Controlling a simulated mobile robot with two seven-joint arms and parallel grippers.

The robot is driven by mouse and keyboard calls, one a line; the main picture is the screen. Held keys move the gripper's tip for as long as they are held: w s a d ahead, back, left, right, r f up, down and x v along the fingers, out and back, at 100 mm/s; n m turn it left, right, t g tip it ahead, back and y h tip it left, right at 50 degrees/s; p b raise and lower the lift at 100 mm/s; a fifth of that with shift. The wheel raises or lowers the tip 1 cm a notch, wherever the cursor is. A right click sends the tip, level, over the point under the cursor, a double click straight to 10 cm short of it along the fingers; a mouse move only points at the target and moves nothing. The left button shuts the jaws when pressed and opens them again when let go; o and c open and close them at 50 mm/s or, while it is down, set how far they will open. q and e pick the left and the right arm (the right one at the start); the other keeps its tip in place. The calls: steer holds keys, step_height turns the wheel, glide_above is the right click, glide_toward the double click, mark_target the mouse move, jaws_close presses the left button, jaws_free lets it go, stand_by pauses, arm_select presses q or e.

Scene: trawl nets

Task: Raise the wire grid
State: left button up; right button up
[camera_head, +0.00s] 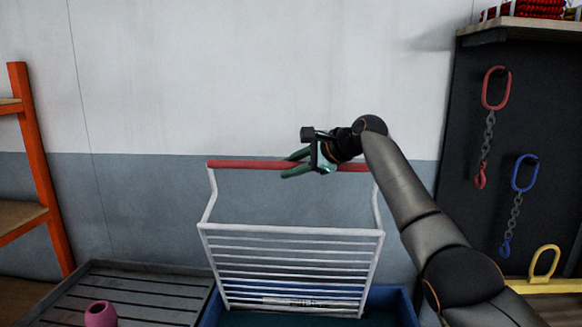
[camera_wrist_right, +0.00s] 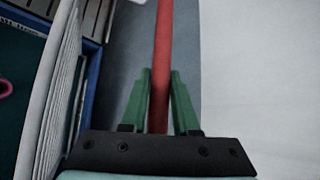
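The white wire grid (camera_head: 290,254) stands raised and nearly upright at the blue bin, its lower edge down at the bin. A red bar (camera_head: 240,165) runs across its top between two bent white side rods. My right gripper (camera_head: 290,166) is at the red bar, right of its middle, with one green finger above and one below. In the right wrist view the red bar (camera_wrist_right: 163,60) runs between the green fingers (camera_wrist_right: 160,95), which sit close against both its sides. The grid's white wires (camera_wrist_right: 50,100) show at the left there. My left gripper is out of view.
The blue bin (camera_head: 402,306) has a dark green inside. Left of it is a grey slatted surface (camera_head: 140,287) with a pink pot (camera_head: 101,314). An orange-framed shelf (camera_head: 40,170) stands far left; a dark board with chains (camera_head: 510,150) stands right. The wall behind is bare.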

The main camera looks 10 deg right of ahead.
steer(key=o, duration=0.4)
steer(key=shift+s+d+r+b, duration=0.15)
steer(key=shift+s+d+b, duration=0.15)
steer(key=shift+b, duration=0.05)
steer(key=b+v, duration=0.3)
steer(key=v, duration=0.8)
steer(key=shift+s+r, duration=0.2)
